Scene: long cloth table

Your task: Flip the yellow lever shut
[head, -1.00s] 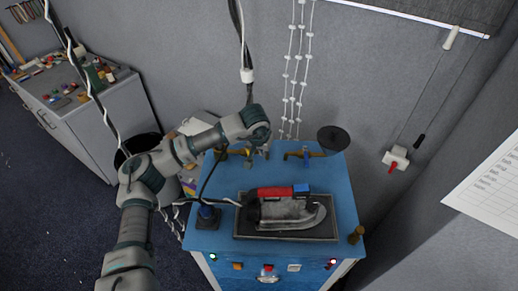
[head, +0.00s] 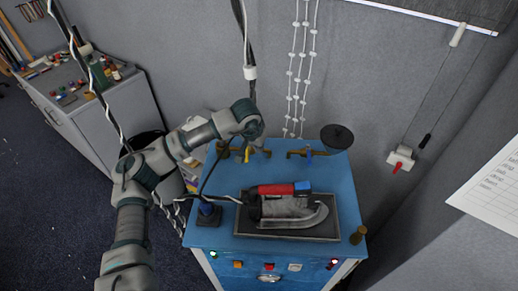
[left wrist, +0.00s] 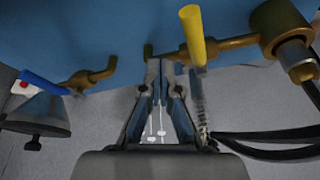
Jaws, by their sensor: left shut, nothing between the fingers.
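The yellow lever (head: 247,154) sits on a brass pipe valve at the back left of the blue cabinet top. In the left wrist view the yellow lever (left wrist: 193,35) is large and stands out from the brass pipe, just right of my fingertips. My left gripper (left wrist: 167,64) is shut and empty, its fingers together just left of the lever, with a small gap between them in the picture. In the head view my left gripper (head: 258,145) is just right of the lever, its fingers mostly hidden by the wrist. My right gripper is not in view.
A second valve with a blue lever (head: 309,154) stands to the right, near a round black disc (head: 337,136). An iron (head: 288,207) lies on a dark plate on the blue cabinet (head: 335,254). A black cable (head: 212,172) runs beside my arm. White beaded cords hang behind.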

